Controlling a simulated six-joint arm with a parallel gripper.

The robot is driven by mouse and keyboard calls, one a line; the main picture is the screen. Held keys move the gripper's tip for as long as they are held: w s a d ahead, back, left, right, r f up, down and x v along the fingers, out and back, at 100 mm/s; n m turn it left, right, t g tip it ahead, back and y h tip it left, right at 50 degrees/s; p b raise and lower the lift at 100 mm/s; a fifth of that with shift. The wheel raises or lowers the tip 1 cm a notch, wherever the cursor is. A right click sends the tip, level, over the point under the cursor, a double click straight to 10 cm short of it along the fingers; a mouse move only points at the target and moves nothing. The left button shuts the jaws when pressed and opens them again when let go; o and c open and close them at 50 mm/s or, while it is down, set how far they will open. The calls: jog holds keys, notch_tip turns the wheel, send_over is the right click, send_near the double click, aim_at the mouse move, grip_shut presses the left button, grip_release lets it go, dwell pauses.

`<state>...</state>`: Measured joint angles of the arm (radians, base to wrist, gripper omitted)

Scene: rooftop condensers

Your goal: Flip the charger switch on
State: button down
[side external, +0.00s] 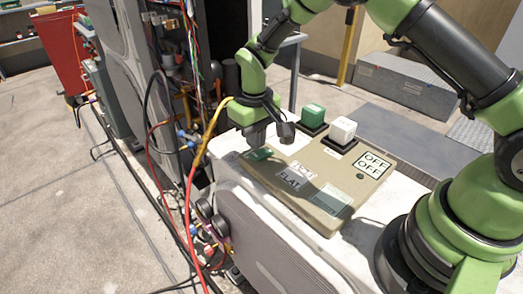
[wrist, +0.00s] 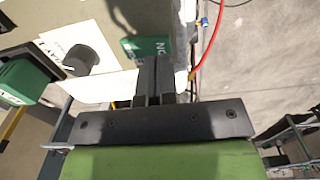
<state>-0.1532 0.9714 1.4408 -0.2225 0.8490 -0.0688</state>
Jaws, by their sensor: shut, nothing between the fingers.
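A beige panel (side external: 300,180) lies on top of a pale condenser unit. A green block-shaped switch (side external: 313,115) and a white one (side external: 343,128) stand in black frames along its far edge. I cannot tell from the markings which is the charger switch. My gripper (side external: 270,138) is shut and empty, pointing down over the panel's left end, beside a small green label (side external: 261,154). In the wrist view my closed fingertips (wrist: 155,62) are by this green label (wrist: 145,48), with part of its lettering hidden. A green switch (wrist: 20,80) shows at the left edge.
An "OFF OFF" label (side external: 371,164) and a "FLAT" label (side external: 290,179) are on the panel. An open cabinet with wires (side external: 180,70) stands left of it. Yellow and red hoses (side external: 203,150) run close to my gripper. A grey metal box (side external: 405,85) sits behind.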

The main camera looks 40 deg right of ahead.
jog(key=shift+f, duration=1.35)
dwell(0.4)
jog(key=shift+r, duration=3.55)
notch_tip(320, 180, up, 10)
jog(key=m+t, duration=0.1)
jog(key=t, duration=0.1)
send_over(256, 155)
jog(key=s+d, duration=0.1)
jog(key=s, duration=0.2)
jog(key=s+d+r+m+t+y, duration=0.1)
jog(key=s+r, duration=0.3)
jog(key=s, duration=0.6)
jog(key=s+d+r+m+t+y, duration=0.1)
jog(key=s+r+t, duration=0.3)
jog(key=s, duration=0.6)
jog(key=shift+r+m, duration=0.5)
jog(key=shift+r, duration=0.1)
